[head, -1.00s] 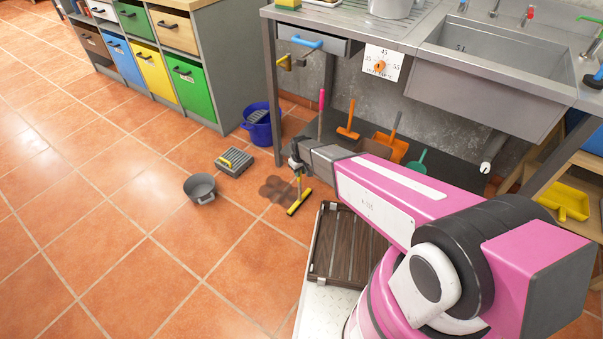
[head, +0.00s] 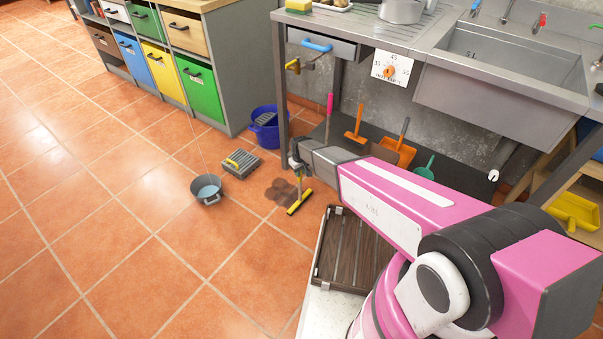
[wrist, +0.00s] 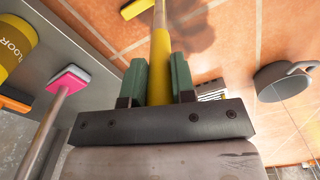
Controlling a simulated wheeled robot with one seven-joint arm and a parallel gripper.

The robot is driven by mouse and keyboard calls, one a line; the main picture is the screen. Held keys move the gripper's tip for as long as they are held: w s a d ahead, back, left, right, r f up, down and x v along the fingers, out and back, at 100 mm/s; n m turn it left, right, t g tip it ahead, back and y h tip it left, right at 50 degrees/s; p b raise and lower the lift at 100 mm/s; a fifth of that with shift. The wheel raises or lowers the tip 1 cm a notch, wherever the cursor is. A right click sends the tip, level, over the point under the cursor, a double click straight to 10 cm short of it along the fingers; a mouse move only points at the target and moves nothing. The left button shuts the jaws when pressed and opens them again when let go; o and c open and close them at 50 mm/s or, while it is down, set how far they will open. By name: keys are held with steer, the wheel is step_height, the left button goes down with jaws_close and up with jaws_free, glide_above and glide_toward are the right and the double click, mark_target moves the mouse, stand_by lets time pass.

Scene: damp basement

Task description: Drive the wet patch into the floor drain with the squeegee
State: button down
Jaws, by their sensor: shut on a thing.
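My gripper (head: 297,164) is shut on the yellow handle of the squeegee (head: 299,202). In the wrist view the handle (wrist: 160,62) runs between the green fingers, and part of the yellow head (wrist: 137,8) shows at the top edge. The squeegee's head is low, at the floor beside the right edge of the dark wet patch (head: 279,190); I cannot tell whether it presses on the tiles. The patch also shows in the wrist view (wrist: 196,22). A grey slatted block (head: 246,160), with a yellow piece on it, lies up-left of the patch; it may be the drain.
A grey pot (head: 207,190) with bluish water stands left of the patch, a thin line above it. A blue bucket (head: 266,128) stands behind, near the sink table's leg (head: 280,100). A slatted wooden tray (head: 328,262) is in front. The left floor is clear.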

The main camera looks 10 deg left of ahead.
steer(key=shift+w+a, duration=0.35)
steer(key=shift+a, duration=0.5)
steer(key=shift+w+a, duration=0.4)
steer(key=shift+a, duration=0.4)
steer(key=shift+w+a, duration=0.35)
steer(key=shift+a, duration=0.5)
steer(key=shift+w+a+f, duration=0.1)
steer(key=shift+w+a, duration=0.15)
steer(key=shift+a, duration=0.25)
steer(key=shift+w+a+f, duration=0.1)
steer(key=shift+w+a, duration=0.1)
steer(key=shift+a, duration=0.35)
